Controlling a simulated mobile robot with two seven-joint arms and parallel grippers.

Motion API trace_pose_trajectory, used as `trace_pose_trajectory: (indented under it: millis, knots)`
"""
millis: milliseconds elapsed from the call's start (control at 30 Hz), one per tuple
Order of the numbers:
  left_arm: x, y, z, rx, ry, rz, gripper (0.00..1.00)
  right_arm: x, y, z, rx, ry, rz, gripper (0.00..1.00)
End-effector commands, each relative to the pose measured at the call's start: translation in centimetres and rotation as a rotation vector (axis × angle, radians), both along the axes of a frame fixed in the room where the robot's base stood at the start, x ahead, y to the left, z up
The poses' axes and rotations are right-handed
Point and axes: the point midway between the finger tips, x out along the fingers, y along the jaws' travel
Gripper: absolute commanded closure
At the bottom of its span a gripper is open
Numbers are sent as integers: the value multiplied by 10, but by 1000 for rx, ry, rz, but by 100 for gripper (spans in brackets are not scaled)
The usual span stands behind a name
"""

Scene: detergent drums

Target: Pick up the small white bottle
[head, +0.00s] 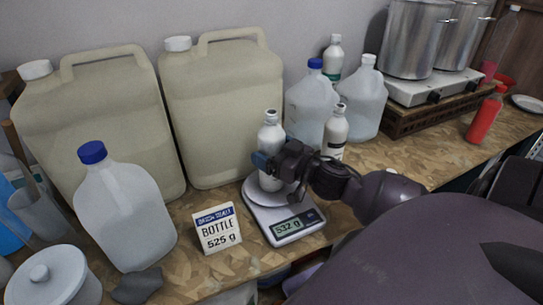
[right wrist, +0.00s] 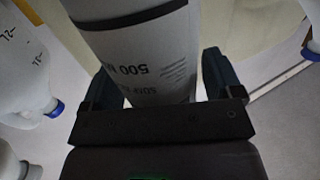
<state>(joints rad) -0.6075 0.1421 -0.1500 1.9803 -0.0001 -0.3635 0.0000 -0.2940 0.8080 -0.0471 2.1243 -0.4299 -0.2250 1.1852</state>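A small white bottle (head: 271,135) stands upright on the round plate of a kitchen scale (head: 284,228), whose display reads 532 g. My right gripper (head: 272,163) reaches in from the right at the bottle's lower half. In the right wrist view the bottle (right wrist: 145,45), with print including "500", fills the space between the two fingers (right wrist: 160,75). One finger is close on each side; I cannot tell whether they press on it. Another small white bottle (head: 336,132) stands to the right, and one with a green label (head: 333,58) stands behind. My left gripper is not in view.
A sign (head: 217,229) reading "BOTTLE 525 g" stands left of the scale. Two large beige drums (head: 225,110) and a blue-capped jug (head: 122,215) stand at left. Clear jugs (head: 312,103) stand behind. A red bottle (head: 485,117) stands at far right, near a burner with pots (head: 415,40).

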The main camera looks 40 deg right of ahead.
Motion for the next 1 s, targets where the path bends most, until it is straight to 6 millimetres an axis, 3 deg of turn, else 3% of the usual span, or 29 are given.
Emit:
trace_pose_trajectory:
  millis: [67, 400, 767, 1000]
  knots:
    - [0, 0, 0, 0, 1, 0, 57, 0, 0, 0, 0, 0, 0, 27]
    - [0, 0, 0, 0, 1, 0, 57, 0, 0, 1, 0, -3, 1, 79]
    - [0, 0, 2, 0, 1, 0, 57, 0, 0, 12, -2, -5, 2, 79]
    - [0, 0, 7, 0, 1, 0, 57, 0, 0, 57, -5, -7, 4, 79]
